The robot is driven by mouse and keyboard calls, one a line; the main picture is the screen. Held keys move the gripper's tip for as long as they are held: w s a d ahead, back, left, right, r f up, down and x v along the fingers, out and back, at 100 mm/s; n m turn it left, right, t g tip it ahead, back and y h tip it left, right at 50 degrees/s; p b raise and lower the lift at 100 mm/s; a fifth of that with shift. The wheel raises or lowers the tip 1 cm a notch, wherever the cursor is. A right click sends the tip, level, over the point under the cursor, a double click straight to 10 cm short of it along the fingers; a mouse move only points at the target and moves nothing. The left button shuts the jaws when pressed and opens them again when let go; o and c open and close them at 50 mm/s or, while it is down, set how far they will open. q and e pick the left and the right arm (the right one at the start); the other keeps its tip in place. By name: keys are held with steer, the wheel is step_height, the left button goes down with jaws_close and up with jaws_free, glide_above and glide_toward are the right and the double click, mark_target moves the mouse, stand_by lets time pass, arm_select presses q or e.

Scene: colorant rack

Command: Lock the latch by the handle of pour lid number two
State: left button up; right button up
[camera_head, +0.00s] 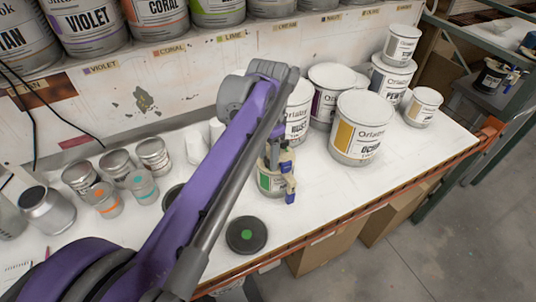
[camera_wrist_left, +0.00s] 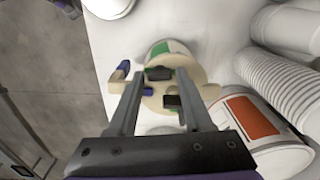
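A small can (camera_head: 268,184) with a white and green label stands on the bench, topped by a beige pour lid (camera_head: 284,160) with blue parts at its handle side (camera_head: 290,196). No number on the lid is legible. My left forearm crosses in front and hides part of the can and lid, and most of my left gripper, in the head view. In the left wrist view, my left gripper (camera_wrist_left: 160,78) has its fingers apart over the beige pour lid (camera_wrist_left: 193,77). The lid's handle with blue ends (camera_wrist_left: 122,68) lies left of the fingers. Contact cannot be told. My right gripper is not in view.
Large white cans (camera_head: 361,130) stand to the right. Several small metal cans (camera_head: 154,154) stand at the left. A black disc lid with a green dot (camera_head: 246,235) lies near the front edge. A shelf of big paint cans (camera_head: 85,27) is behind. The bench's right front (camera_head: 415,165) is clear.

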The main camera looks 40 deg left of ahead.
mark_target(268, 159)
arm_select(q)
step_height(268, 159, up, 11)
steer(key=shift+p, duration=0.35)
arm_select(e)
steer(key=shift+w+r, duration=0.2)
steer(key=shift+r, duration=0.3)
arm_select(q)
steer(key=shift+f, duration=0.15)
